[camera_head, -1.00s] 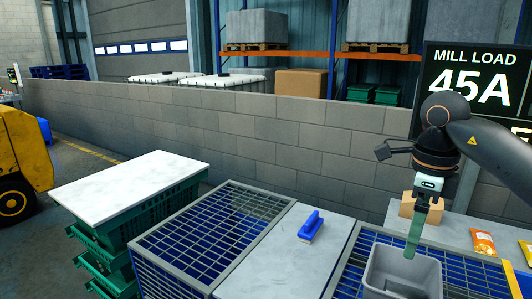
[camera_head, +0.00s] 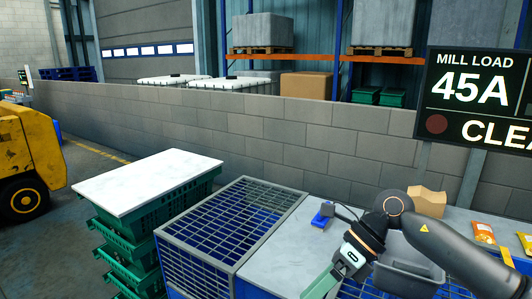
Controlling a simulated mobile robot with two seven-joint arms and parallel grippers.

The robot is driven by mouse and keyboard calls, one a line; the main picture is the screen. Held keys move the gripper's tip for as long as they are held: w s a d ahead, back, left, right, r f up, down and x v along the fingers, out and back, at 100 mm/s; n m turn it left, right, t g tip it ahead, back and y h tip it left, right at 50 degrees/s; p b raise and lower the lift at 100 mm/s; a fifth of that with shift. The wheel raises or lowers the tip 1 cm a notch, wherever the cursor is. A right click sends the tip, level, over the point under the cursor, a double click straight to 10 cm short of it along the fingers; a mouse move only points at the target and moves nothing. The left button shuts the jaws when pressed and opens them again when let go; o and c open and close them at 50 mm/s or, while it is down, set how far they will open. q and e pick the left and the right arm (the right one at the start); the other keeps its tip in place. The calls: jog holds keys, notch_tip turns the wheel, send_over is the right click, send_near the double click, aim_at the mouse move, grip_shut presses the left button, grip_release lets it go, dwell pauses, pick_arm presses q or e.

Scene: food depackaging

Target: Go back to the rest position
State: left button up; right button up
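My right gripper (camera_head: 334,273) comes in from the right side and points down and left, low in the picture. A flat green strip (camera_head: 320,286) sticks out from its dark fingers, which appear shut on it. The strip's lower end reaches the bottom edge of the picture. Gripper and strip are above the grey worktop, left of a grey bin (camera_head: 405,283). My forearm crosses in front of the bin and hides part of it. My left gripper is not in view.
A blue mesh cage (camera_head: 215,232) and green crates (camera_head: 130,250) with a white top stand left. A cardboard box (camera_head: 428,201) and orange packets (camera_head: 484,232) lie right. A block wall runs behind.

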jog(key=s+a+r+m+t+y, duration=0.1)
jog(key=s+a+m+t+y, duration=0.15)
jog(key=a+m+y, duration=0.85)
jog(key=w+d+f+m+t+h, duration=0.1)
jog(key=d+f+m+t+h, duration=0.6)
jog(key=m, duration=0.5)
jog(key=w+d+f+m+t+h, duration=0.25)
jog(key=d+f+m+t, duration=0.25)
jog(key=f+m+t, duration=0.6)
jog(key=s+d+f+m+g+h, duration=0.4)
jog(key=s+f+m, duration=0.2)
jog(key=s+f, duration=0.2)
jog(key=s+d+f+m+g+h, duration=0.3)
jog(key=s+d+f+m+g, duration=0.1)
jog(key=s+f, duration=0.5)
jog(key=shift+s+d+f+m+g+h, duration=0.15)
jog(key=shift+s+d+m+g+h, duration=0.2)
jog(key=shift+m, duration=0.55)
jog(key=shift+s+a, duration=0.1)
jog(key=shift+c, duration=0.2)
